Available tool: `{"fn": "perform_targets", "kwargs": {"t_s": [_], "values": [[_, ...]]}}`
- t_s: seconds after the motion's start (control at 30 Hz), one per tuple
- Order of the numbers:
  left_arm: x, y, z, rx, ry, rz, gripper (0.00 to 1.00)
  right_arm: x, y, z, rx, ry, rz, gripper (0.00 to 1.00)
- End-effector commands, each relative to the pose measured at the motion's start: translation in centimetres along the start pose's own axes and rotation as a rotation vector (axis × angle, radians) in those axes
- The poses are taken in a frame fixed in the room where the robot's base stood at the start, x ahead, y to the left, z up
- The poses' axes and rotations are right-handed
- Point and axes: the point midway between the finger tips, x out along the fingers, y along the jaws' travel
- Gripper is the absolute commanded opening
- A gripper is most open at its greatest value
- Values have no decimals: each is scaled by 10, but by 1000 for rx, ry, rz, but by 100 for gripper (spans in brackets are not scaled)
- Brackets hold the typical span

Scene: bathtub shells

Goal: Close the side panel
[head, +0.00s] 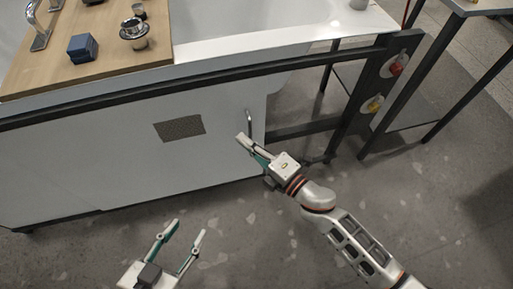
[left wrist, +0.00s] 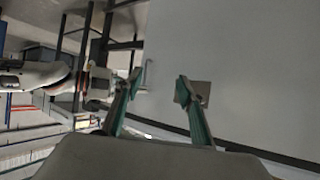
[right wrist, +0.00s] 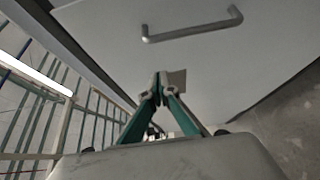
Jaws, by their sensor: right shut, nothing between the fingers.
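The white side panel (head: 100,150) fills the side of the tub frame in the head view, with a dark grille (head: 180,128) in it and a metal bar handle (head: 249,124) near its right edge. The handle also shows in the right wrist view (right wrist: 192,29). My right gripper (head: 241,141) is shut and empty, just beside the handle; I cannot tell whether it touches the panel. My left gripper (head: 188,228) is open and empty, low in front of the panel. The left wrist view shows the panel (left wrist: 250,80) beyond its spread fingers.
A wooden board (head: 60,55) with a dark blue box (head: 82,48) and metal cups (head: 134,32) lies on the tub top. The dark frame (head: 345,110) stands open right of the panel, with red (head: 397,67) and yellow (head: 374,104) fittings. The floor in front is clear.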

Motion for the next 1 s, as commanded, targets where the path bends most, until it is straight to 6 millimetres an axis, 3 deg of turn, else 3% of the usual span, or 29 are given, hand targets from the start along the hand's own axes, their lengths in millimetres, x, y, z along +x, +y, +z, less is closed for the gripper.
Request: {"fn": "perform_targets", "kwargs": {"t_s": [0.2,0.5,1.0], "values": [[2,4,-2,-19,11,6,40,37,-4,3,3,-1,-5,0],[2,6,-5,-30,17,9,40,23,-2,34,2,-1,-3,0],[2,6,-8,-30,23,10,40,21,-1,40,2,-1,-2,0]]}}
